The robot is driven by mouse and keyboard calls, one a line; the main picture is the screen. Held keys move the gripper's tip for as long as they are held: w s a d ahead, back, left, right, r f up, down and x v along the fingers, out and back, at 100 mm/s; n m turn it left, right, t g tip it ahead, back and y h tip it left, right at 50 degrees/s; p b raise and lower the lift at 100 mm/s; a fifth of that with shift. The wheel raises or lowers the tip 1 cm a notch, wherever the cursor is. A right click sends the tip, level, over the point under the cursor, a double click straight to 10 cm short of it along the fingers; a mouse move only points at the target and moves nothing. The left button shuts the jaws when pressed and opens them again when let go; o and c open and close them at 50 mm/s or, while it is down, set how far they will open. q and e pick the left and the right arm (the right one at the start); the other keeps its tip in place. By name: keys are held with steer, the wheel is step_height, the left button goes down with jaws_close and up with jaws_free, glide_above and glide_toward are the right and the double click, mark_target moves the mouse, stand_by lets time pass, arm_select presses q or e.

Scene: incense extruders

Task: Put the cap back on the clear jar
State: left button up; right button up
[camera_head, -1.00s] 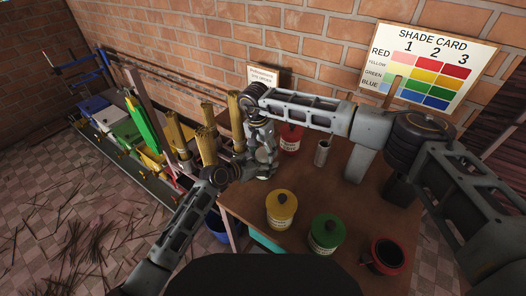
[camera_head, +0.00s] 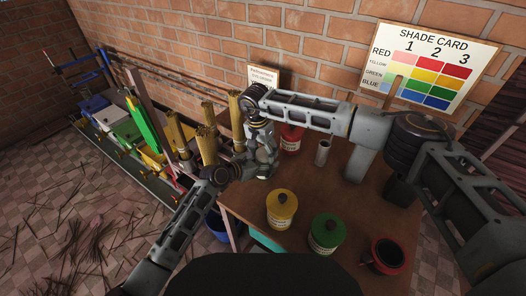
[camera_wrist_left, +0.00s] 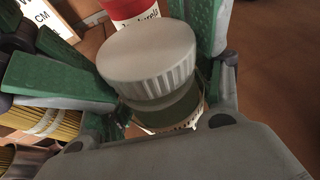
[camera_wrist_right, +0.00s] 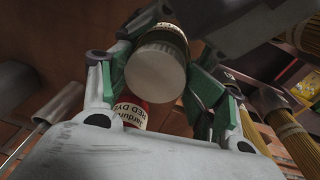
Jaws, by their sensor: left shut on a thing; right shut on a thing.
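The clear jar (camera_wrist_left: 170,108) is between the fingers of my left gripper (camera_wrist_left: 168,100) in the left wrist view. Its pale grey, ribbed cap (camera_wrist_left: 150,58) is at the jar's mouth, in line with it; I cannot tell whether it is fully seated. In the right wrist view the cap (camera_wrist_right: 155,76) lies between the green-padded fingers of my right gripper (camera_wrist_right: 156,82), with the jar's labelled body (camera_wrist_right: 168,36) behind it. My left gripper is shut on the jar and my right gripper on the cap. In the head view the two grippers meet and hide most of both.
A red jar (camera_head: 291,137) stands just behind the grippers. A yellow jar (camera_head: 281,208), a green jar (camera_head: 326,233) and an open red pot (camera_head: 387,255) stand on the brown table (camera_head: 360,212). A metal cylinder (camera_head: 322,152) is to the right. Incense bundles (camera_head: 206,145) stand close at left.

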arm_select(q)
steer(key=shift+s+d+r, duration=0.1)
steer(key=shift+d+r, duration=0.2)
steer(key=shift+d, duration=0.05)
arm_select(e)
steer(key=shift+o, duration=0.5)
steer(key=shift+s+a+f, duration=0.4)
steer(key=shift+f, duration=0.2)
arm_select(q)
steer(key=shift+a, duration=0.1)
arm_select(e)
steer(key=shift+o, duration=0.3)
steer(key=shift+w+a+r+h, duration=0.1)
steer(key=shift+r+h, duration=0.05)
steer(key=shift+h, duration=0.65)
arm_select(q)
steer(key=shift+a+f, duration=0.1)
arm_select(e)
steer(key=shift+w+r, duration=0.15)
steer(key=shift+r, duration=0.05)
steer(key=shift+c, duration=0.3)
arm_select(q)
steer(key=shift+f, duration=0.1)
arm_select(e)
steer(key=shift+w+f+g+h, duration=0.15)
steer(key=shift+g+h, duration=0.1)
steer(key=shift+h, duration=0.3)
steer(key=shift+w+r+g+h, duration=0.1)
steer(key=shift+g+h, duration=0.15)
steer(key=shift+h, duration=0.3)
